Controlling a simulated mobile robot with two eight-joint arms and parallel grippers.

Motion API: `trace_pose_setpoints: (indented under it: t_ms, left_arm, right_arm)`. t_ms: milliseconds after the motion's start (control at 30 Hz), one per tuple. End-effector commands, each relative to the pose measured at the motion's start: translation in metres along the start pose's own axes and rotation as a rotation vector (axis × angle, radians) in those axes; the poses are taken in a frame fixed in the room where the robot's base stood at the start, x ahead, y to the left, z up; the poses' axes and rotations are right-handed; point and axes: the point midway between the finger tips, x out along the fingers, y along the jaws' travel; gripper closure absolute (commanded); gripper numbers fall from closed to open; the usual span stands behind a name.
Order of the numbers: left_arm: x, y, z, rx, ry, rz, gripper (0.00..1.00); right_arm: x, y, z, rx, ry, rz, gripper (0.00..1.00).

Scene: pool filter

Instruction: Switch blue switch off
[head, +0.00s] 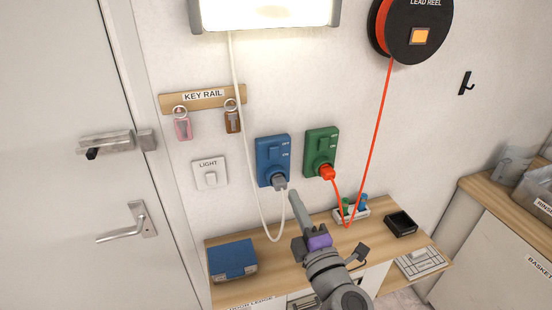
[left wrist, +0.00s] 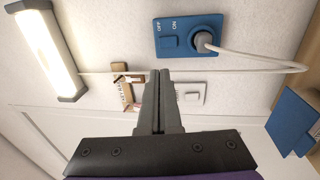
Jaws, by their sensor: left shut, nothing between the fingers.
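The blue switch (head: 272,155) is a wall socket plate with a blue rocker at its upper part and a grey plug (head: 279,182) with a white cable below. In the left wrist view the blue switch (left wrist: 188,52) appears turned sideways, with ON and OFF lettering beside the rocker (left wrist: 169,42). I cannot tell which way the rocker is tilted. My left gripper (head: 293,195) is shut and empty, just below and right of the plug in the head view. Its closed fingers (left wrist: 158,75) also show in the wrist view, apart from the rocker. My right gripper is not seen.
A green socket (head: 321,147) with a red plug and cable is to the right. A white light switch (head: 210,173) and key rail (head: 203,97) are left. The wall lamp (head: 264,12) is lit. The wooden ledge (head: 285,247) below holds a blue box (head: 232,260) and black tray (head: 400,224).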

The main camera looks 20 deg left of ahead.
Motion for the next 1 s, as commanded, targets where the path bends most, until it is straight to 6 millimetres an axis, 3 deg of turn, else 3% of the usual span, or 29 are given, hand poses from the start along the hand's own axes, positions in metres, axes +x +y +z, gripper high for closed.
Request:
trace_pose_setpoints:
  t_ms: [367, 800, 1000]
  left_arm:
    - [0.012, 0.001, 0.0, 0.002, 0.001, 0.002, 1.0]
    - [0.101, 0.003, -0.001, 0.002, 0.003, 0.005, 1.0]
    - [0.13, 0.003, 0.0, 0.001, 0.0, 0.004, 1.0]
  right_arm:
    - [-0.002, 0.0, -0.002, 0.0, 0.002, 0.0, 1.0]
    - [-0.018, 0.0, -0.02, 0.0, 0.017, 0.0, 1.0]
    - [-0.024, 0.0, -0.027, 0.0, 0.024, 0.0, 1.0]
